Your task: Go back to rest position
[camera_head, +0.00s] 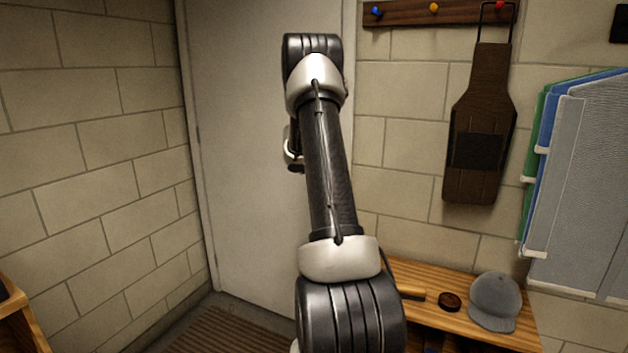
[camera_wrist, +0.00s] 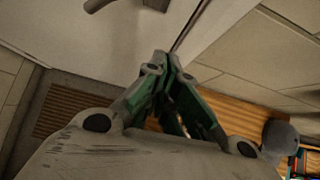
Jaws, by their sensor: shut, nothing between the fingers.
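My arm rises through the middle of the head view in front of a pale door (camera_head: 245,120). My gripper does not show clearly in the head view, where my own arm hides it. In the wrist view my gripper (camera_wrist: 160,62) is shut, its green-lined fingers meeting at the tips. Nothing is held between them. The fingers are in the air and touch nothing that I can see. Below and beyond them lie the floor and a wooden bench.
A wooden bench (camera_head: 500,333) at the right bears a grey cap (camera_head: 494,301), a dark round object (camera_head: 449,301) and a brush-like object (camera_head: 411,293). A ribbed mat (camera_head: 225,332) lies by the door.

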